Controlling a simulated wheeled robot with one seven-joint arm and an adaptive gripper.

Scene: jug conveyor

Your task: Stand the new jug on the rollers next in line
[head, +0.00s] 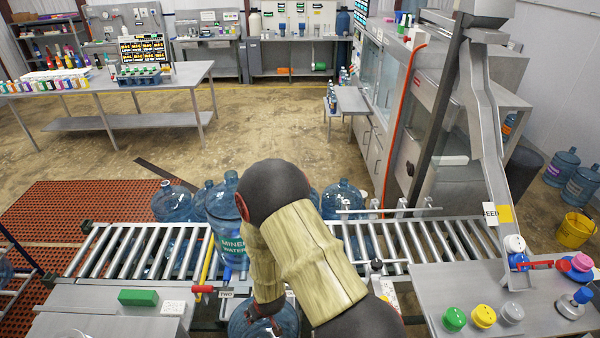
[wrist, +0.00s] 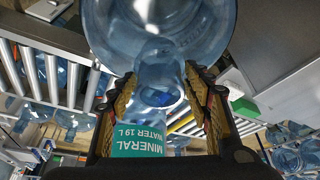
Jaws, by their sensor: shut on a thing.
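My gripper (wrist: 155,85) is shut on a clear blue jug (wrist: 160,22). In the wrist view its fingers sit on either side of the narrow neck, with the wide body beyond them. In the head view my arm hides most of the grip. A blue jug (head: 265,321) shows below my gripper, in front of the roller conveyor (head: 120,250), cut by the lower frame edge. A jug with a teal "MINERAL WATER" label (head: 224,215) is upright just left of my arm; its label (wrist: 138,140) also shows in the wrist view. Its base contact is unclear.
More blue jugs (head: 172,203) are at the conveyor's far side, with one (head: 343,197) right of my arm. A red-ended lever (head: 203,289) and a "TWO" sign (head: 226,295) are at the near rail. A green block (head: 138,297) lies left. The leftmost rollers look bare.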

